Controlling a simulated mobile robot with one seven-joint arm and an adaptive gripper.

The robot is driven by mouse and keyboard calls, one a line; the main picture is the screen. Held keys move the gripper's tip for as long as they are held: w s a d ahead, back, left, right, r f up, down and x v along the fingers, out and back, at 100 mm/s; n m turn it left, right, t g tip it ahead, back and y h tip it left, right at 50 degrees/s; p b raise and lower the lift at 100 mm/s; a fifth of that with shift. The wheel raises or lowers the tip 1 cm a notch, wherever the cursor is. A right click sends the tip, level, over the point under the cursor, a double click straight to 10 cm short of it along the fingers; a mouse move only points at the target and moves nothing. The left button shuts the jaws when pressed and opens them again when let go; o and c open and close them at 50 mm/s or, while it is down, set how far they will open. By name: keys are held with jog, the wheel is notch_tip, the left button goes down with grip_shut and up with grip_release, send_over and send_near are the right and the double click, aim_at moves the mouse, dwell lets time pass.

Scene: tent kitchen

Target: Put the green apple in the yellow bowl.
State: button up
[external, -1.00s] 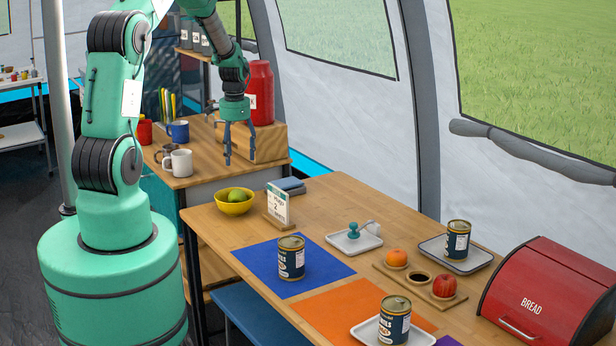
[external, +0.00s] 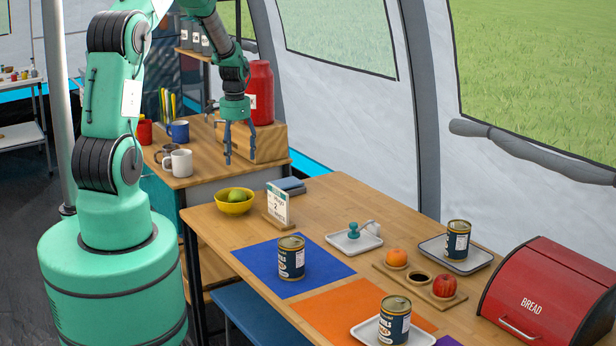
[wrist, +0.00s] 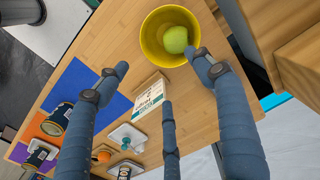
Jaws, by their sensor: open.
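The green apple (external: 235,196) lies inside the yellow bowl (external: 232,209), which stands at the far left corner of the table. In the wrist view the apple (wrist: 176,39) sits within the bowl's rim, towards its right side, and the bowl (wrist: 152,46) is upright. My gripper (external: 240,160) is open and empty, above and behind the bowl, pointing down. In the wrist view its spread fingers (wrist: 165,95) are apart from the apple, with one fingertip overlapping the bowl's edge in the picture.
A small sign (external: 278,207) stands right of the bowl. Cans, a blue mat (external: 325,272), small trays and a wooden holder (external: 398,275) with an orange and a red apple fill the table. A red bread box (external: 545,300) is at right. Mugs (external: 178,163) stand on the side counter.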

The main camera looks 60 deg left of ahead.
jog(key=s+d+r+t+y, duration=0.1)
jog(key=s+d+r+t, duration=0.2)
jog(key=d+r, duration=2.4)
jog(key=s+d+r+t, duration=0.1)
jog(key=s+d+r, duration=0.2)
jog(key=s+d, duration=0.3)
jog(key=s+d+r, duration=0.3)
jog(key=s+d, duration=0.3)
jog(key=s, duration=0.2)
jog(key=s+d+r+t+h, duration=0.1)
jog(key=s+d+r, duration=0.2)
jog(key=s+d, duration=0.2)
jog(key=shift+s+d+t, duration=0.3)
jog(key=shift+s+d, duration=0.1)
jog(key=shift+s, duration=0.7)
